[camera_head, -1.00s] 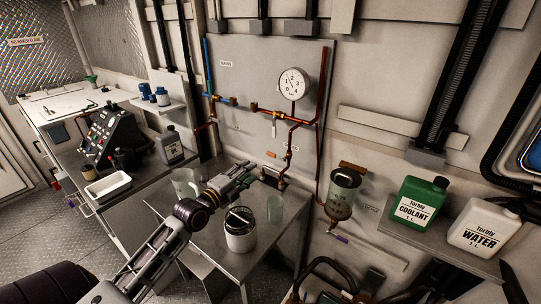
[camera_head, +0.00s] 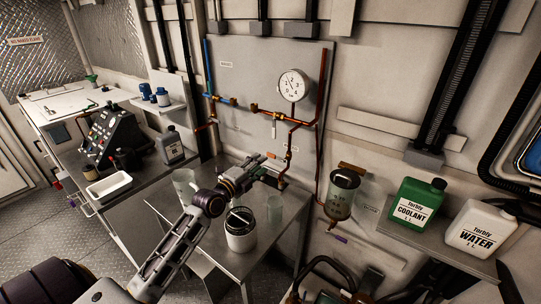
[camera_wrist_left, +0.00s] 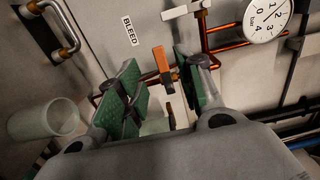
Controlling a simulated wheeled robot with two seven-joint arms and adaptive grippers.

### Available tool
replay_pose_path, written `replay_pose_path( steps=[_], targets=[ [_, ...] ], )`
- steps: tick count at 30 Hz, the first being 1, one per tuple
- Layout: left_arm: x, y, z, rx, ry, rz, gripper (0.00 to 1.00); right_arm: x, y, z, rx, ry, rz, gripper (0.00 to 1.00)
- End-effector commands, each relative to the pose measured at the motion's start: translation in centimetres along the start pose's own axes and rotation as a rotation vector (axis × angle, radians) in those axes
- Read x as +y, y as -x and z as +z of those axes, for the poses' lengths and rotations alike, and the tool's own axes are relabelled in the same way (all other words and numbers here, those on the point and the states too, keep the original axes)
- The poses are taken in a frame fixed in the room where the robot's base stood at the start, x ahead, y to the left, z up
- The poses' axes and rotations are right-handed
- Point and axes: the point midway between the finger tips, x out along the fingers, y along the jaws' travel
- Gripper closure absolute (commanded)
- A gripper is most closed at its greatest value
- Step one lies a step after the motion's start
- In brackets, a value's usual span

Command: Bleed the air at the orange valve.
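The orange valve (camera_head: 270,155) is a small orange lever low on the grey pipe panel; it also shows in the left wrist view (camera_wrist_left: 162,60), close to a "BLEED" label (camera_wrist_left: 130,31). My left gripper (camera_head: 268,169) is at the foot of the panel. In the left wrist view its green-padded fingers (camera_wrist_left: 157,76) are apart, with the orange lever in the gap between them as seen from there. Contact with the lever cannot be told. The pressure gauge (camera_head: 293,85) is above on the panel. My right gripper is not in view.
A filter bowl (camera_head: 342,195) hangs right of the panel. Coolant (camera_head: 414,205) and water (camera_head: 481,230) jugs sit on a right shelf.

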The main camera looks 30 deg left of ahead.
Motion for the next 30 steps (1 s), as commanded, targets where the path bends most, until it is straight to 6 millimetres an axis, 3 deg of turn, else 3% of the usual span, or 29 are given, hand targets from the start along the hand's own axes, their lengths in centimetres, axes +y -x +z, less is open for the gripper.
replay_pose_path(
  steps=[30],
  targets=[
    [-0.1,-7.2,0.0,0.0,0.002,-0.001,0.63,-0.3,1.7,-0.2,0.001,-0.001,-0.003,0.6]
  ],
)
